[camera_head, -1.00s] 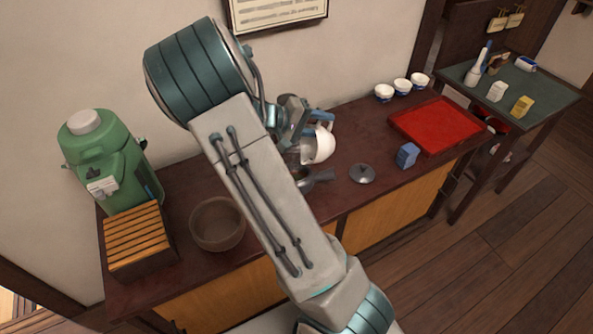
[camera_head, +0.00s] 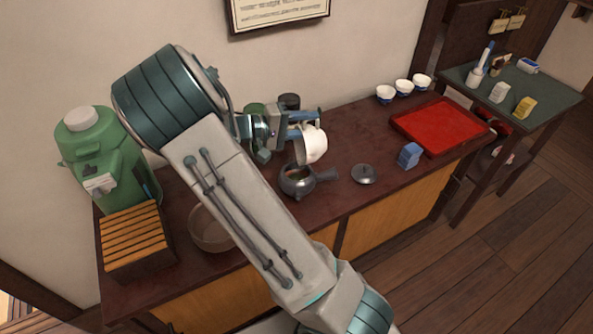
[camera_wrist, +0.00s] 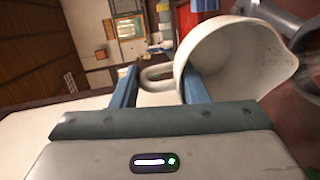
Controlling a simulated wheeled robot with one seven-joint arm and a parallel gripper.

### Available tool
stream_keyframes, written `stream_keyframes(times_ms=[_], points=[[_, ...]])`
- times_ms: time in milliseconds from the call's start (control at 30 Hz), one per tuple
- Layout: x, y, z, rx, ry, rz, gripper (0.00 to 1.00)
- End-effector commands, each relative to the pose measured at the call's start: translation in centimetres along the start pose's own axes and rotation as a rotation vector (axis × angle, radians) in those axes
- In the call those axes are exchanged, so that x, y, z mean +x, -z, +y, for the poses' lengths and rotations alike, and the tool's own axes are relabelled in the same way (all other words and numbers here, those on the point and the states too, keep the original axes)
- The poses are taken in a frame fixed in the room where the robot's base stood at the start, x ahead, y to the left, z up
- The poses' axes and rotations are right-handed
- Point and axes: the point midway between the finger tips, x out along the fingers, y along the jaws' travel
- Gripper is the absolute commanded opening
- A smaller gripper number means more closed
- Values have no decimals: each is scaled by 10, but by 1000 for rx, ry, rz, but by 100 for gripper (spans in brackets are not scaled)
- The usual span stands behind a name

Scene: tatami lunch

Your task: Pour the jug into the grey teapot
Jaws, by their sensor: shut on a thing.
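The white jug (camera_head: 313,147) hangs tilted just above and right of the open grey teapot (camera_head: 297,188), close to its mouth. In the wrist view the jug (camera_wrist: 228,62) shows a bare-looking inside, with its spout towards the right. My gripper (camera_head: 312,119) is shut on the jug's handle, which lies between the blue fingers in the wrist view. The teapot stands on the dark counter with its side handle to the right. I see no stream of liquid. The teapot's grey lid (camera_head: 364,174) lies on the counter to its right.
A blue block (camera_head: 409,155) and a red tray (camera_head: 440,127) are to the right. Several white and blue cups (camera_head: 403,87) stand behind. A brown bowl (camera_head: 209,230), slatted box (camera_head: 132,240) and green dispenser (camera_head: 105,160) are left. A dark canister (camera_head: 289,101) stands near the wall.

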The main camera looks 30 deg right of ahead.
Motion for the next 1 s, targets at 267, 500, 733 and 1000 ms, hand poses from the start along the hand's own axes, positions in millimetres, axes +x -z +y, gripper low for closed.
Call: stream_keyframes(times_ms=[267,500,733,1000], points=[[66,0,-1,-3,346,-20,0],[69,1,-3,-7,380,-19,0],[85,0,-8,-8,485,-27,0],[102,0,-10,-13,635,-31,0]])
